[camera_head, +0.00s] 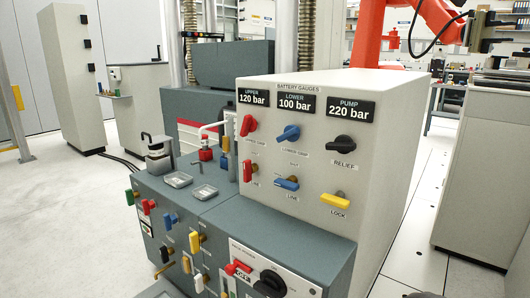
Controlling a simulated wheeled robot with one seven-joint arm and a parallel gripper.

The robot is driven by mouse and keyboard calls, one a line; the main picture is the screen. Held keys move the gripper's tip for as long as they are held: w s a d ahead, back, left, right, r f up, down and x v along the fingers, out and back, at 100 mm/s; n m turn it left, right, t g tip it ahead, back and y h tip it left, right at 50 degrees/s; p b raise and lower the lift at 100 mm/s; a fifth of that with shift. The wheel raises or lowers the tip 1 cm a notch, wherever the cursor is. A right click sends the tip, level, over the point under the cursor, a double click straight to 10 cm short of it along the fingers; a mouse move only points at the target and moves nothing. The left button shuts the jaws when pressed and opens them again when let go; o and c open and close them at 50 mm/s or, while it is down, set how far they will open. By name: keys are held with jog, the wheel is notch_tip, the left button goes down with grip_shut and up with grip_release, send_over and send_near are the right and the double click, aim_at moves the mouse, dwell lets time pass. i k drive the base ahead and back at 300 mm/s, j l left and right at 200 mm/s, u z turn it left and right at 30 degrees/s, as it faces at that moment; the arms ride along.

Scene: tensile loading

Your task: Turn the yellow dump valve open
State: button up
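Several yellow handles are in view, and I cannot read a dump label on any of them. One yellow lever (335,201) sits on the white panel above the label LOCK, roughly level. Another yellow handle (195,243) stands upright on the front of the grey cabinet (310,243), with a brass stem beside it. My gripper is not in view.
The white console (375,108) carries displays reading 120, 100 and 220 bar, plus red, blue and black handles. Red (148,206), blue (170,220) and green handles crowd the grey front. Shallow trays (178,179) lie on top. Open floor (60,225) is at left. An orange arm (400,20) stands behind.

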aim_at(195, 240)
jog(key=i+j+z, duration=0.3)
jog(key=j, duration=0.8)
jog(key=j+z, duration=0.3)
jog(key=j, duration=0.75)
